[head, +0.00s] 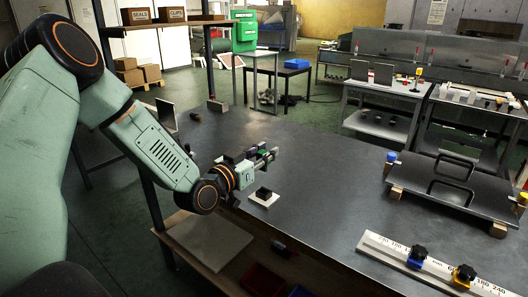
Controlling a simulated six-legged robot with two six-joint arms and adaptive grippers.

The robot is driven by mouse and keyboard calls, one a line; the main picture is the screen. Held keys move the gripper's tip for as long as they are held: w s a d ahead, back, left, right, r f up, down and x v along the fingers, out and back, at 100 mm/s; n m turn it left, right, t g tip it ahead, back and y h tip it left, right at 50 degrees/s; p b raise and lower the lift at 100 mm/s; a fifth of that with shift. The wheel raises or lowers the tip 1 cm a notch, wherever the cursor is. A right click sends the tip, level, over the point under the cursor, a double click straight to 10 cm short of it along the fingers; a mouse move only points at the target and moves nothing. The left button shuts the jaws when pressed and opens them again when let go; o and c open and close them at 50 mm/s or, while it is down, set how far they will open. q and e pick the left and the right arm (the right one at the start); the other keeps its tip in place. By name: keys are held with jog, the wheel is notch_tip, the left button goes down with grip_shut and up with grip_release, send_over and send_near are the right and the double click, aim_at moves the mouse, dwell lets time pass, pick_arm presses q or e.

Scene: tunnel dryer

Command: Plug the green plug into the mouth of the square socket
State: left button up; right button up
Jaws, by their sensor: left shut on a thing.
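My left gripper (268,154) reaches in from the left over the near left part of the dark table. It is shut on the green plug (263,152), of which only a small green bit shows between the fingers. A black block on a white square plate, which looks like the square socket (264,192), sits on the table just below the gripper in the picture. The plug appears apart from it. The socket's mouth is too small to make out. My right gripper is not in view.
A metal plate with black handles (451,182) rests on wooden blocks at the right. A white scale rail (433,262) with blue and yellow clamps lies at the near right. An upright post (211,60) stands behind the arm. The table's middle is clear.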

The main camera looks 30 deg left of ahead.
aim_at(264, 170)
pick_arm(q)
jog(key=shift+a, duration=0.15)
jog(key=shift+f, duration=0.35)
jog(key=shift+d+f+b, duration=0.2)
jog(key=shift+f+b, duration=0.3)
jog(key=shift+b, duration=0.05)
jog(key=shift+d+f+b, duration=0.15)
jog(key=shift+f+b, duration=0.3)
jog(key=shift+b, duration=0.05)
jog(key=shift+a+f+b, duration=0.15)
jog(key=shift+f+b, duration=0.3)
jog(key=shift+f, duration=0.15)
jog(key=shift+a+f+b, duration=0.15)
jog(key=shift+f+b, duration=0.3)
jog(key=shift+f, duration=0.1)
jog(key=shift+d+f+b, duration=0.2)
jog(key=shift+f+b, duration=0.25)
jog(key=shift+f, duration=0.05)
jog(key=shift+a, duration=0.15)
jog(key=shift+p, duration=0.45)
